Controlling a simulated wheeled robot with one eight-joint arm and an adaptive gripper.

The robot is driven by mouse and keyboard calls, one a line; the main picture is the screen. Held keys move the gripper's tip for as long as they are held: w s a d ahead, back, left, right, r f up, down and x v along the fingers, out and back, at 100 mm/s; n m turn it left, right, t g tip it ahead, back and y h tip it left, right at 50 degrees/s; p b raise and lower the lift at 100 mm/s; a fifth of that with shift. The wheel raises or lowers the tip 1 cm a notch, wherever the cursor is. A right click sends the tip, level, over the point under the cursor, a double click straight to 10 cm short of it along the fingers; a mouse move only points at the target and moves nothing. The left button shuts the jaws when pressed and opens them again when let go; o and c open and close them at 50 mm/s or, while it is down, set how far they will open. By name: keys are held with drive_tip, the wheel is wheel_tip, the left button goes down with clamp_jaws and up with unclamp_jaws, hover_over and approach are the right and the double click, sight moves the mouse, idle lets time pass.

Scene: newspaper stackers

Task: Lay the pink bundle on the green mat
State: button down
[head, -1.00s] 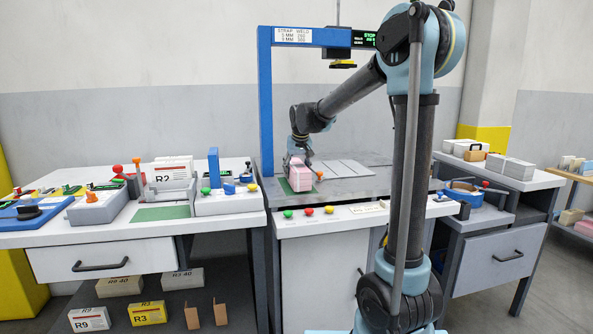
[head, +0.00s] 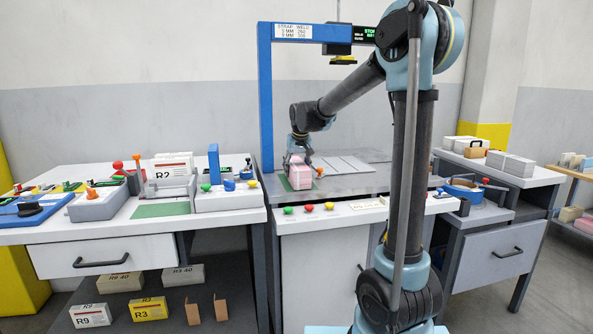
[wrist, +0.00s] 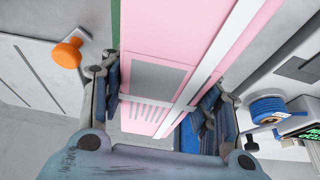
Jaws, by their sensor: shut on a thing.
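The pink bundle (head: 299,176), with pale straps, is at the left end of the middle bench. In the wrist view the bundle (wrist: 145,45) runs between the two fingers of my gripper (wrist: 160,108), which is shut on it. In the head view my gripper (head: 300,155) is over the bundle. A green patch (head: 285,184) shows at the bundle's left side on the middle bench. I cannot tell whether the bundle touches the surface. Another green mat (head: 160,210) lies bare on the left bench's front.
An orange knob (head: 319,171) stands close right of the bundle and also shows in the wrist view (wrist: 67,52). A blue frame post (head: 266,100) rises behind. A white R2 box (head: 172,168) is at the left bench's back. The middle bench is clear to the right.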

drive_tip(key=shift+f, duration=0.1)
drive_tip(key=shift+c, duration=2.4)
unclamp_jaws()
drive_tip(key=v, duration=1.1)
drive_tip(key=shift+s+r, duration=0.15)
drive_tip(key=shift+r, duration=0.1)
drive_tip(key=shift+s+d, duration=0.15)
drive_tip(key=shift+d, duration=0.1)
drive_tip(key=s+d+f+m, duration=0.1)
drive_tip(key=s+d+f, duration=0.4)
drive_tip(key=s+d, duration=0.3)
drive_tip(key=s+d+f+g+h, duration=0.1)
drive_tip(key=s+d+f, duration=0.4)
drive_tip(key=s, duration=0.5)
drive_tip(key=s+d+f+m, duration=0.1)
drive_tip(key=s+d+f, duration=0.55)
drive_tip(key=s, duration=0.25)
drive_tip(key=s+d+f+m+g, duration=0.1)
drive_tip(key=s+d+f, duration=0.2)
drive_tip(key=s+f, duration=0.5)
drive_tip(key=shift+s+f, duration=0.25)
drive_tip(key=shift+s, duration=0.4)
